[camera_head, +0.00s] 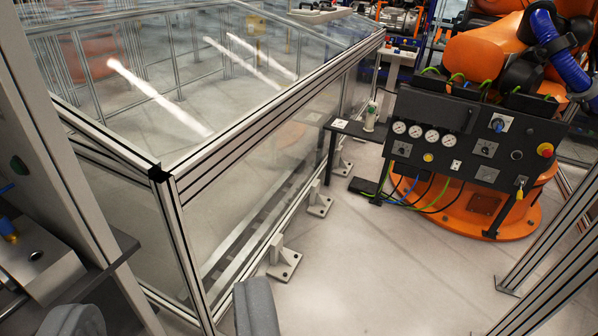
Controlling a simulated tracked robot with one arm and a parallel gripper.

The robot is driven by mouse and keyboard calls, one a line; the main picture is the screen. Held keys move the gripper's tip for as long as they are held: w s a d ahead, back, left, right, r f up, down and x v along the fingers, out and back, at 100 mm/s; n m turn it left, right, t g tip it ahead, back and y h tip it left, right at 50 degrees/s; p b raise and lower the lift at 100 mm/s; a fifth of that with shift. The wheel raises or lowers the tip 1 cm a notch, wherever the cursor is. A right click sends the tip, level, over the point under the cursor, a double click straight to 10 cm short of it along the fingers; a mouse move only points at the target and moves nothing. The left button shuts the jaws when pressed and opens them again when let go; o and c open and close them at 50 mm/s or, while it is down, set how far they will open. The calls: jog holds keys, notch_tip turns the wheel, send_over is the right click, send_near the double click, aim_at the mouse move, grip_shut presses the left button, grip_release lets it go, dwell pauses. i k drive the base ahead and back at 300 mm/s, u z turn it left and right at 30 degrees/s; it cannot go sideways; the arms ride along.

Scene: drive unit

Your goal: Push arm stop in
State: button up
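A dark control panel (468,158) stands at the upper right in front of an orange robot arm. A red push button on a yellow base (545,150) sits near the panel's right edge. It looks like the arm stop, but I cannot read a label or tell whether it is in or out. My gripper (166,304) shows at the bottom left as two grey fingers set wide apart, with nothing between them. It is far from the panel and the button, on the near side of the floor.
A glass fence with aluminium posts (250,140) fills the left and middle. Its feet (284,258) stick out onto the floor. Metal posts (555,285) stand at the lower right. The grey floor (385,270) between is clear. A small side table (357,130) stands left of the panel.

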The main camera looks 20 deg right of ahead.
aim_at(547, 153)
jog(key=z, duration=0.3)
jog(key=i, duration=1.5)
jog(key=z, duration=0.95)
jog(key=i, duration=1.3)
jog(key=z, duration=0.8)
jog(key=i, duration=0.85)
jog(key=z, duration=0.3)
